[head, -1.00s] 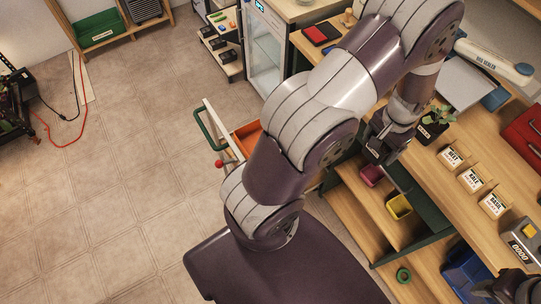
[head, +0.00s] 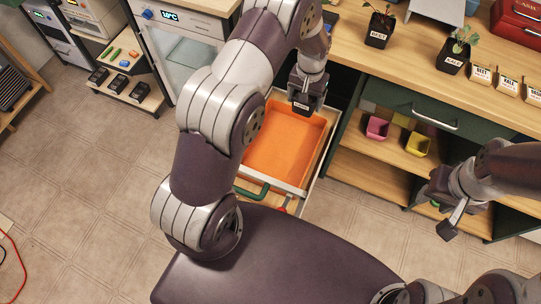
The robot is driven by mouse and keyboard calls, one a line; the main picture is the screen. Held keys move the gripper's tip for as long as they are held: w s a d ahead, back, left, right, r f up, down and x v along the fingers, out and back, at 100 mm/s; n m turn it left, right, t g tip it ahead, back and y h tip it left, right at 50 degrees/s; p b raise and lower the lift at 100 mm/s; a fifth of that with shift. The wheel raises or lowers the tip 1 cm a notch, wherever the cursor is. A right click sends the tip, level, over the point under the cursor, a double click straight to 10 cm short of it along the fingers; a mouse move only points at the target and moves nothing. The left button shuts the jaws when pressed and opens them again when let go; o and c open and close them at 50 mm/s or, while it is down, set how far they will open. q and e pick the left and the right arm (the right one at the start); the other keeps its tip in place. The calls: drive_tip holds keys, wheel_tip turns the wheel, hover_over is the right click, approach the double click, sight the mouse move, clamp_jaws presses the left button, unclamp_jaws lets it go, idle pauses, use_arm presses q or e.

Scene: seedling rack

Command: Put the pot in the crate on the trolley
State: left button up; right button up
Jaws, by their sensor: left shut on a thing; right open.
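My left gripper (head: 307,84) is shut on a dark pot (head: 301,108) with a small white label. The gripper and arm cover most of this pot, and no plant shows on it. The pot appears over the far end of the orange crate (head: 285,150); I cannot tell its height above the crate floor. The visible part of the crate is empty. The crate sits on the trolley (head: 318,160), which has a pale frame and a green handle. My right gripper (head: 440,212) is open and empty, in front of the bench's lower shelves.
Two dark potted seedlings, labelled beet (head: 378,30) and kale (head: 453,55), stand on the wooden bench (head: 400,62). Labelled packets (head: 482,75) stand at the right. Pink (head: 377,128) and yellow (head: 417,143) bins sit under the bench. A glass-door cabinet (head: 185,55) stands behind left.

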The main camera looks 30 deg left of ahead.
use_arm(q)
drive_tip(key=w+d+f+b, duration=0.1)
drive_tip(key=w+f+b, duration=0.25)
drive_tip(key=f, duration=0.65)
drive_tip(key=b, duration=0.9)
hover_over(281, 151)
wheel_tip(281, 151, down, 13)
drive_tip(key=shift+d+f, duration=0.1)
wheel_tip(281, 151, down, 4)
drive_tip(key=shift+r+b, duration=0.1)
drive_tip(key=shift+b, duration=0.25)
use_arm(e)
wheel_tip(281, 151, down, 18)
drive_tip(key=shift+s+d, duration=0.25)
drive_tip(key=shift+d, duration=0.1)
